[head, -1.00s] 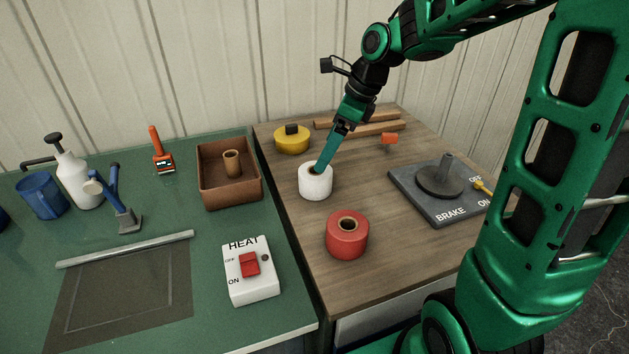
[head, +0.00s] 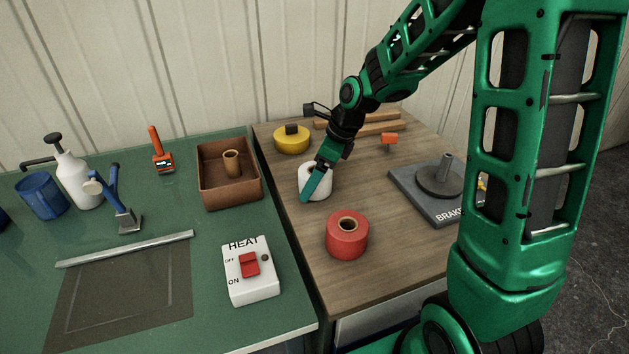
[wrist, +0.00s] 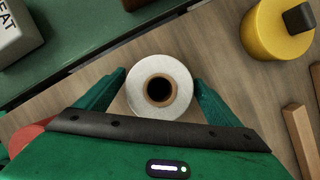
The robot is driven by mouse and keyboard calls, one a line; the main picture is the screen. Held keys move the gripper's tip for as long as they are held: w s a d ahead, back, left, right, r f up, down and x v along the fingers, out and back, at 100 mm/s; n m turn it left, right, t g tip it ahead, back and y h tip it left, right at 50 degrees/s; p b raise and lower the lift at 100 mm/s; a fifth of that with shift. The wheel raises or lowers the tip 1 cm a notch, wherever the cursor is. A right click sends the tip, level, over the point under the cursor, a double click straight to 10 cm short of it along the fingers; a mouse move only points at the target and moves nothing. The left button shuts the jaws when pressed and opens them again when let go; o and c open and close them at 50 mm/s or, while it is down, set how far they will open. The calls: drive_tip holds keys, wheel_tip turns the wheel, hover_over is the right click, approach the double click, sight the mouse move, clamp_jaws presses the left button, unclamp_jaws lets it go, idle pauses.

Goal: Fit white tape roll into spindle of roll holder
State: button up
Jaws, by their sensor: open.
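The white tape roll (head: 322,186) stands upright on the wooden tabletop, its brown core facing up. In the wrist view the roll (wrist: 146,101) lies between the two green fingers of my gripper (wrist: 160,92), with a small gap on each side. My gripper (head: 309,194) is open; in the head view one finger covers part of the roll. The roll holder (head: 418,207) is a dark grey base marked BRAKE at the right, with a round plate and an upright spindle (head: 446,166). Nothing is on the spindle. My arm hides the base's right end.
A red tape roll (head: 347,238) stands in front of the white one. A yellow roll (head: 291,140) with a dark block on top is behind it. Wooden strips (head: 375,130) and an orange item (head: 389,139) lie at the back. Tabletop between white roll and holder is clear.

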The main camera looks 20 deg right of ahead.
drive_tip(key=shift+f, duration=0.1)
drive_tip(key=c, duration=1.4)
